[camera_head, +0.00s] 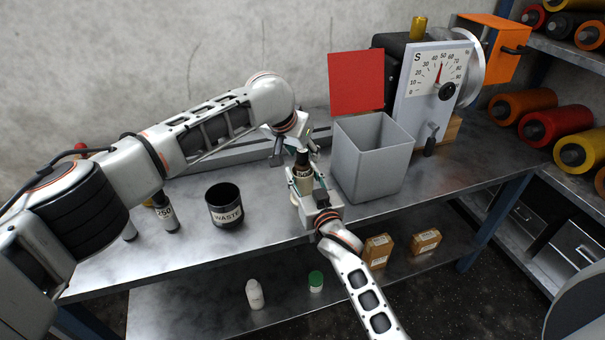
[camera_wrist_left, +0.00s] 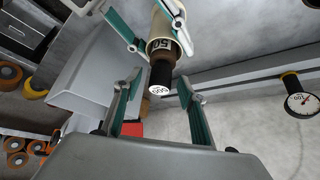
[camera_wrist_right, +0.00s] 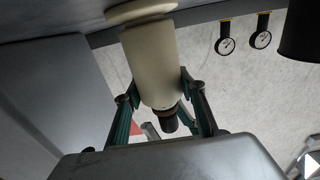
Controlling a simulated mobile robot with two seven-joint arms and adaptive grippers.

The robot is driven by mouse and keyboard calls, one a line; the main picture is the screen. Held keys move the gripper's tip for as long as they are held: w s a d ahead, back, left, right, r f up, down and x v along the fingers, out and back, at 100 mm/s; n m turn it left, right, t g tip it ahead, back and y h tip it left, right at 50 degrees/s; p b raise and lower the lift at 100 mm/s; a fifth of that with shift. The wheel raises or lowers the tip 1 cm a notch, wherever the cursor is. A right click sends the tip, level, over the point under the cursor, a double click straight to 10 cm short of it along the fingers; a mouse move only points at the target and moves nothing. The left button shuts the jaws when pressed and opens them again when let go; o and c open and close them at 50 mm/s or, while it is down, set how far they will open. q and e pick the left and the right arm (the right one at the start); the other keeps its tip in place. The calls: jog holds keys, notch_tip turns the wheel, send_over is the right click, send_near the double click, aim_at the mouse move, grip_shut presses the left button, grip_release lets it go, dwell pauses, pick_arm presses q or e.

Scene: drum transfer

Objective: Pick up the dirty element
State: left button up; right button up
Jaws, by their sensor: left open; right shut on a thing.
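A cream cylinder (camera_head: 302,186) with a dark, brown-banded top (camera_head: 301,158) stands roughly upright above the bench; I cannot tell if the dark part is the dirty element. My right gripper (camera_head: 306,178) is shut around the cream body, which also shows between its fingers in the right wrist view (camera_wrist_right: 151,65). My left gripper (camera_head: 294,146) is open just above the dark top. In the left wrist view, the numbered dark end (camera_wrist_left: 160,77) points between the spread left fingers (camera_wrist_left: 158,98), with no clear contact. A black WASTE cup (camera_head: 225,206) stands to the left.
A grey square bin (camera_head: 371,160) stands close to the right of the grippers. A dial machine (camera_head: 434,85) and red panel (camera_head: 356,82) are behind it. Small gauge-topped items, one marked 250 (camera_head: 166,213), stand at left. The bench front (camera_head: 260,245) is clear.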

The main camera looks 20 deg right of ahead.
pick_arm(q)
grip_shut()
notch_tip(320, 180, up, 10)
jog(key=shift+r, duration=0.1)
dwell(0.6)
pick_arm(e)
jog(key=o, duration=1.7)
